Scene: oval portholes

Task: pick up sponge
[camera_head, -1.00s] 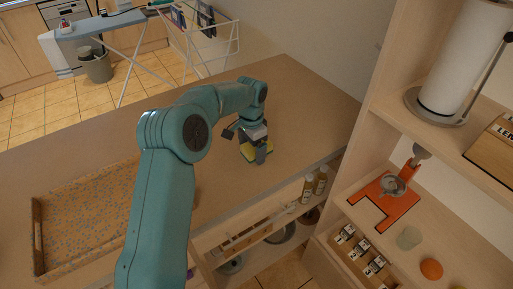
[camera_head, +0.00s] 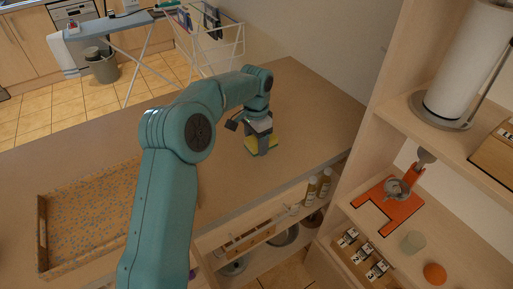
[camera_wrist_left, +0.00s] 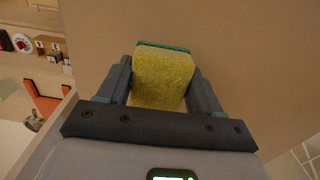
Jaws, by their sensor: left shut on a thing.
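The sponge (camera_wrist_left: 163,78) is yellow with a thin green layer along its far edge. In the left wrist view it sits between the two dark fingers of my left gripper (camera_wrist_left: 163,88), which are shut on its sides. In the head view the sponge (camera_head: 272,142) shows as a yellow patch under my left gripper (camera_head: 262,146), over the brown counter (camera_head: 225,177). I cannot tell whether it touches the counter. Part of the sponge is hidden by the gripper. My right gripper is not in view.
A speckled tray (camera_head: 85,222) lies on the counter at the left. Shelves at the right hold a paper roll (camera_head: 468,62), an orange stand (camera_head: 388,205), a glass (camera_head: 413,242) and an orange fruit (camera_head: 434,273). Bottles (camera_head: 318,186) stand under the counter. Counter around the sponge is clear.

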